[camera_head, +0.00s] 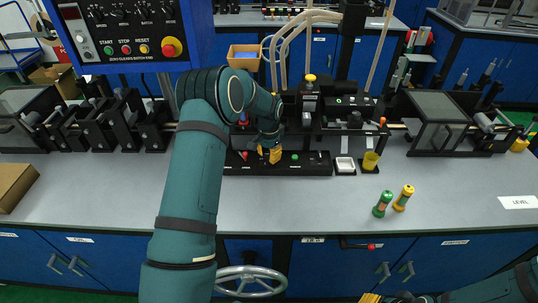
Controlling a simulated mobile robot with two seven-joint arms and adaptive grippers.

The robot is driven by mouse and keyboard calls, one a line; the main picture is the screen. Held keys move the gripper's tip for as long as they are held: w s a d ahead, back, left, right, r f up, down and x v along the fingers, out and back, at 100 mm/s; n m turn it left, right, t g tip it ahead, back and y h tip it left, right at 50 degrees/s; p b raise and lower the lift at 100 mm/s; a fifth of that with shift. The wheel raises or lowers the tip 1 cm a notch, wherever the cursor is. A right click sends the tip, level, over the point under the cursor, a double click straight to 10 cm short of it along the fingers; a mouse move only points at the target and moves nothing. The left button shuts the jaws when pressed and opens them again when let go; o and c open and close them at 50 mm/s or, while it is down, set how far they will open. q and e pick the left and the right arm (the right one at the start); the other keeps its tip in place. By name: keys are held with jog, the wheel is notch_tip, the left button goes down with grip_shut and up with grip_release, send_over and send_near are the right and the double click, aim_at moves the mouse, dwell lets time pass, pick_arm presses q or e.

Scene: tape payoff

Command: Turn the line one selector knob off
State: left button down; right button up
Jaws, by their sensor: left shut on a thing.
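My left gripper (269,155) reaches down to the black base strip (228,170) at the middle of the bench. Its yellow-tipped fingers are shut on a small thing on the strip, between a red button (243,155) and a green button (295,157). The fingers hide that thing; by its place it appears to be the selector knob, but its pointer and label cannot be read.
A blue control box (120,55) with buttons and knobs hangs at the upper left. A green bottle (382,204) and a yellow bottle (403,197) stand at the right. A yellow cup (370,161) is beside a white tray (344,165). The front bench (300,205) is largely clear.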

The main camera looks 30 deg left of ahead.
pick_arm(q)
jog(key=c, duration=0.6)
grip_release()
